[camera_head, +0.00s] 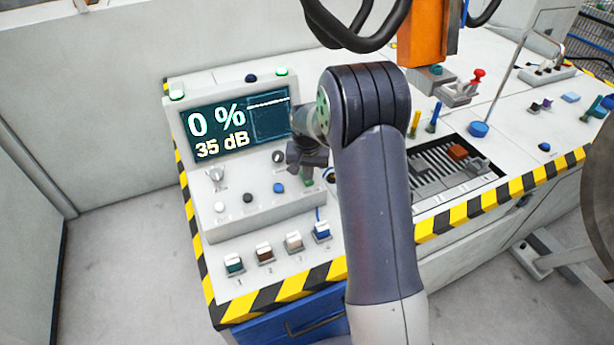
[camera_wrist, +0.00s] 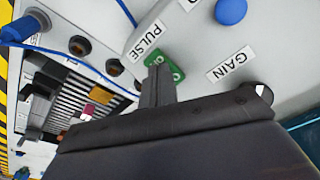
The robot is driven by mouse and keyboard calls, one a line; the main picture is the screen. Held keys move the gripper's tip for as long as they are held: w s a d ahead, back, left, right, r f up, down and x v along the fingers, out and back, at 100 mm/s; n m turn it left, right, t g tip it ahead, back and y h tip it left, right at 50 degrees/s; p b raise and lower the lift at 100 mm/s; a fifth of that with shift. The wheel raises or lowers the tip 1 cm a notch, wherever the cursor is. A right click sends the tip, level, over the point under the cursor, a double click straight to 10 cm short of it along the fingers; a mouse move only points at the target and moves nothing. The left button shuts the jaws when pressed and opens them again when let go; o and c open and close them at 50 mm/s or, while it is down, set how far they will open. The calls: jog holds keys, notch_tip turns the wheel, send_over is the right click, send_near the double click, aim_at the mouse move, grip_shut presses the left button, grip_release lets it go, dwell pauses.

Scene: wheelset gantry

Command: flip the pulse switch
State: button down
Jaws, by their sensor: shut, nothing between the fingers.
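The pulse switch (camera_wrist: 172,62) is a small green rocker with white marks beside the PULSE label (camera_wrist: 147,40) in the wrist view. My gripper (camera_wrist: 158,72) is shut and empty. Its dark fingertips overlap the switch in this view and hide part of it; I cannot tell whether they touch it. In the head view my gripper (camera_head: 308,172) is over the right part of the grey instrument panel (camera_head: 243,215). The screen (camera_head: 235,125) reads 0 % and 35 dB.
A blue button (camera_wrist: 231,10) and the GAIN label (camera_wrist: 231,64) are close to the switch. A blue cable (camera_wrist: 75,58) and dark sockets (camera_wrist: 114,67) lie left. Several numbered switches (camera_head: 264,252) line the front. An orange post (camera_head: 421,35) stands behind my arm.

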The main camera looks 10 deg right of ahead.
notch_tip(320, 180, up, 7)
jog(key=p, duration=0.4)
jog(key=shift+f, duration=0.1)
dwell(0.4)
jog(key=shift+f+b, duration=2.15)
jog(key=shift+f, duration=1.45)
jog(key=shift+r, duration=0.1)
jog(key=shift+r, duration=0.1)
notch_tip(320, 180, up, 9)
jog(key=p, duration=0.6)
